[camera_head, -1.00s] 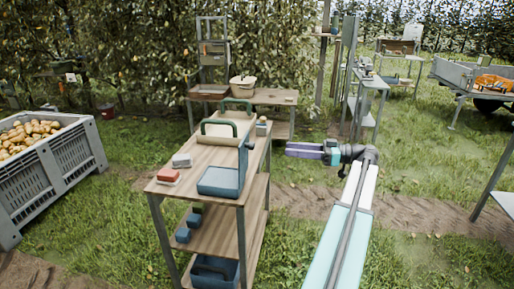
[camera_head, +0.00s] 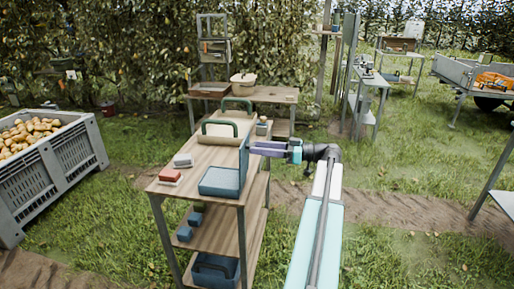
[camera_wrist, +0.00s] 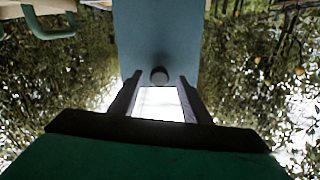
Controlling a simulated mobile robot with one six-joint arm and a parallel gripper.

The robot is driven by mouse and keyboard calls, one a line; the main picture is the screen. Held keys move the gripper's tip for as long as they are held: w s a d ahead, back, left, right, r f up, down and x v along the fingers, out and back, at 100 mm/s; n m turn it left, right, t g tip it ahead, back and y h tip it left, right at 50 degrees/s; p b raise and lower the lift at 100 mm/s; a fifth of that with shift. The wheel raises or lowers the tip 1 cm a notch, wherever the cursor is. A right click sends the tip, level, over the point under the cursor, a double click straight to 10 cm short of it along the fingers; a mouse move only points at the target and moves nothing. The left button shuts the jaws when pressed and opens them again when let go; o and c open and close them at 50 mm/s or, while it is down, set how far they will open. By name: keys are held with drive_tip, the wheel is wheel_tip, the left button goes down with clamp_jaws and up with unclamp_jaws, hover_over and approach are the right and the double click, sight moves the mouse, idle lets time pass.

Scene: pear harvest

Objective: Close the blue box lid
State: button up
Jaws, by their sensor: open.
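The blue box (camera_head: 220,182) sits on the near end of the wooden cart top in the head view. Its lid (camera_head: 244,158) stands raised, roughly upright, along the box's right side. My gripper (camera_head: 254,148) is at the lid's outer right side, close to its upper part.
A red block (camera_head: 169,177) and a grey block (camera_head: 183,161) lie left of the box. A basket with a green handle (camera_head: 222,130) stands behind it. Smaller blue boxes sit on the lower shelf. A pear crate (camera_head: 60,165) stands at left; grass is open at right.

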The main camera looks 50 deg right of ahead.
drive_tip(key=shift+w+a, duration=0.3)
drive_tip(key=shift+w, duration=0.15)
